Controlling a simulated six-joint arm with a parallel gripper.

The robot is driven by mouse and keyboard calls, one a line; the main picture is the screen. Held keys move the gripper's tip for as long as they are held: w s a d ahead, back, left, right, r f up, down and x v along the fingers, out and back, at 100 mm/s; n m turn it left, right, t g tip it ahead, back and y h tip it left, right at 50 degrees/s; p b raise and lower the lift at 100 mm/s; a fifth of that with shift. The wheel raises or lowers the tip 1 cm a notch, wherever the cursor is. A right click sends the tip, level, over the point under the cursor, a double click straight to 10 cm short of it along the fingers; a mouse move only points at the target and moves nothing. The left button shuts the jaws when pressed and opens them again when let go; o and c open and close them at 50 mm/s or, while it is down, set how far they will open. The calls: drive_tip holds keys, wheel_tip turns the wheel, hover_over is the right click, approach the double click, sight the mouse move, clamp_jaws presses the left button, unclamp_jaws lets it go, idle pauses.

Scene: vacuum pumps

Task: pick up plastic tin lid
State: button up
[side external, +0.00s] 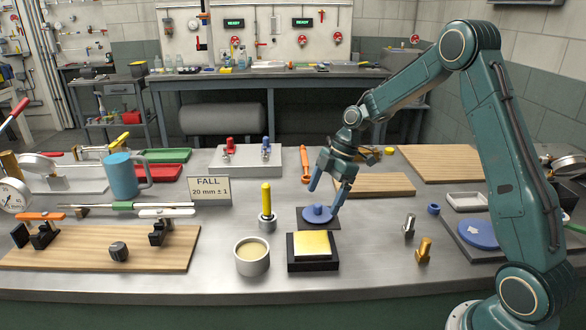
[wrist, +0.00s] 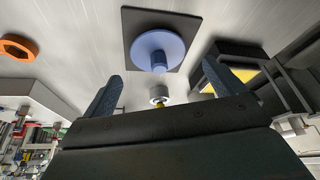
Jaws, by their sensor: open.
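A blue round lid with a small upright knob (side external: 318,213) lies on a dark square pad (side external: 306,226) near the middle of the bench. The lid also shows at the top centre of the wrist view (wrist: 150,45). My gripper (side external: 325,198) is open and empty, tilted just above the lid. Its two blue fingers straddle the line to the knob in the wrist view (wrist: 162,70). I cannot tell exactly how far the fingertips are from the knob. An open white tin (side external: 252,264) with cream contents stands in front, to the left.
A black block with a yellow top (side external: 312,245) stands close in front of the pad. A yellow-handled tool (side external: 266,205) stands upright to the left. Metal fittings (side external: 409,226) and a blue disc (side external: 480,233) lie to the right. An orange wrench (side external: 305,165) lies behind.

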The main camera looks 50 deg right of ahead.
sight(318, 204)
drive_tip(key=shift+x, duration=2.1)
drive_tip(key=shift+w+a, duration=0.1)
drive_tip(key=shift+r, duration=0.1)
drive_tip(key=c, duration=1)
drive_tip(key=shift+r, duration=0.15)
drive_tip(key=shift+c, duration=0.2)
wheel_tip(318, 204, up, 20)
drive_tip(key=shift+a+f, duration=0.1)
drive_tip(key=shift+f, duration=0.1)
